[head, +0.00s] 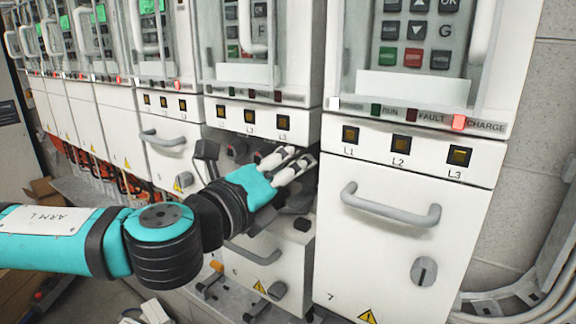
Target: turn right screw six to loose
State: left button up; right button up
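The front cover of the unit left of unit 7 (290,262) sits low and stands forward, with a dark opening above it. Its number is hard to read. My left gripper (296,164) reaches in from the left, its pale fingers at this opening. Whether the fingers are apart or closed on something is unclear. The right screw cannot be made out; the gripper and the shadow cover that part of the opening. Dark round parts (237,149) show in the opening left of the fingers. My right gripper is out of view.
Unit 7's closed cover (385,285) has a handle (390,205) and a round lock (424,270); its red charge lamp (459,122) is lit. More closed units (115,125) run to the left. A grey conduit (520,290) runs at the right.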

pick_arm(q)
jog(key=c, duration=0.7)
grip_shut()
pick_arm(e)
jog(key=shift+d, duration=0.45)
pick_arm(q)
jog(key=shift+f, duration=0.1)
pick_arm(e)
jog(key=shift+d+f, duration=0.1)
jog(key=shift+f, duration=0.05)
pick_arm(q)
jog(key=n+b, duration=0.3)
jog(key=n, duration=1.4)
jog(key=shift+d+b, duration=0.1)
jog(key=shift+b, duration=0.2)
jog(key=n+p, duration=0.1)
jog(key=n, duration=0.5)
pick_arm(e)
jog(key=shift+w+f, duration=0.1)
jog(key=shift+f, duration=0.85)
